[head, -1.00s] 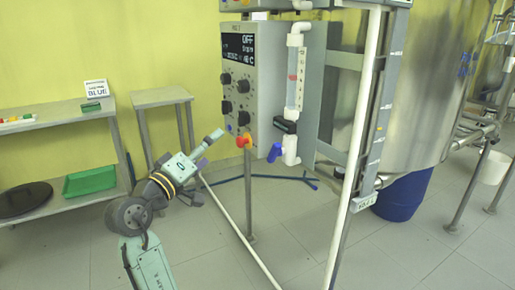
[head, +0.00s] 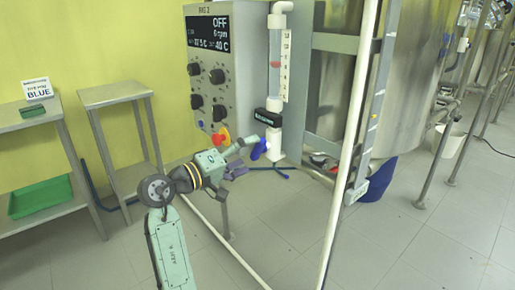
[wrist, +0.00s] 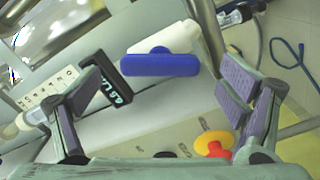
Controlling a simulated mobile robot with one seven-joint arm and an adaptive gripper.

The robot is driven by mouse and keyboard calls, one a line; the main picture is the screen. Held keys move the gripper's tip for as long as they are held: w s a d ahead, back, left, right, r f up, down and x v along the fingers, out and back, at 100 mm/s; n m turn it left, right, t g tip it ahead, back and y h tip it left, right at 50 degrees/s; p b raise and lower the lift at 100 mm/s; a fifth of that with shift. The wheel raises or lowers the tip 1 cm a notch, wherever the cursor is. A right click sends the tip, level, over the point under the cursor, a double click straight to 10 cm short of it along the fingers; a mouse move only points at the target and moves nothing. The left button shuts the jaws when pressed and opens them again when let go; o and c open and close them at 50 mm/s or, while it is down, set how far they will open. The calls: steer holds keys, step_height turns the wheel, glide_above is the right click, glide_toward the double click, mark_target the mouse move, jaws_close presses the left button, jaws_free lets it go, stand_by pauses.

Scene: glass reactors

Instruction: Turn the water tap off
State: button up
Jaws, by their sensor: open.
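The water tap has a blue handle (head: 259,149) at the lower end of a white pipe (head: 274,145). In the wrist view, the blue handle (wrist: 160,65) lies crosswise over the white pipe end (wrist: 172,37). My gripper (head: 246,157) is just left of the tap in the head view, its fingers toward the handle. In the wrist view my gripper (wrist: 163,88) is open and empty, with the handle between and beyond the fingertips. I see no clear contact with it.
A black clamp (wrist: 105,80) sits beside the tap, near my left finger. A red and yellow emergency button (wrist: 213,144) is near my right finger; it belongs to the grey control box (head: 245,70). A white upright pole (head: 347,130) stands right of the tap.

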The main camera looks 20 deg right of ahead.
mark_target(254, 151)
steer(key=shift+x, duration=2)
steer(key=shift+c, duration=0.4)
steer(key=c, duration=1.1)
